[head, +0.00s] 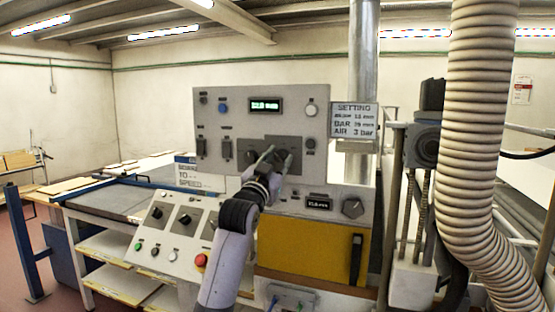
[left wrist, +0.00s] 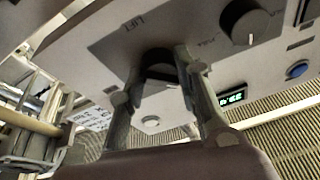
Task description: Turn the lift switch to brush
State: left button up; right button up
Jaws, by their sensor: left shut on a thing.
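The lift switch (left wrist: 160,64) is a dark rotary knob on a grey plate marked LIFT, seen upside down in the left wrist view. My left gripper (head: 275,156) is at the front of the upright control panel (head: 230,105) in the head view. Its two fingers stand on either side of the knob in the left wrist view, shut on it. The fingers hide much of the knob, and I cannot tell which way its pointer faces. My right gripper is not in view.
A second dark knob (left wrist: 250,27) with a pale mark sits beside the switch. A lit green display (head: 264,105), a blue button (head: 224,108) and a setting sign (head: 354,118) are near. Below are a sloped button console (head: 172,235) and a yellow panel (head: 300,252). A ribbed duct (head: 482,120) stands right.

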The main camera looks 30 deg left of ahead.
pick_arm(q)
jog(key=shift+f+n+y+p, duration=0.1)
jog(key=shift+n+y+p, duration=0.35)
jog(key=shift+n, duration=1.05)
jog(key=shift+g+y, duration=0.25)
jog(key=shift+g, duration=0.05)
jog(key=o, duration=1.2)
jog(key=shift+c, duration=0.2)
jog(key=v, duration=1.2)
jog(key=shift+d+f, duration=0.1)
jog(key=shift+f, duration=0.05)
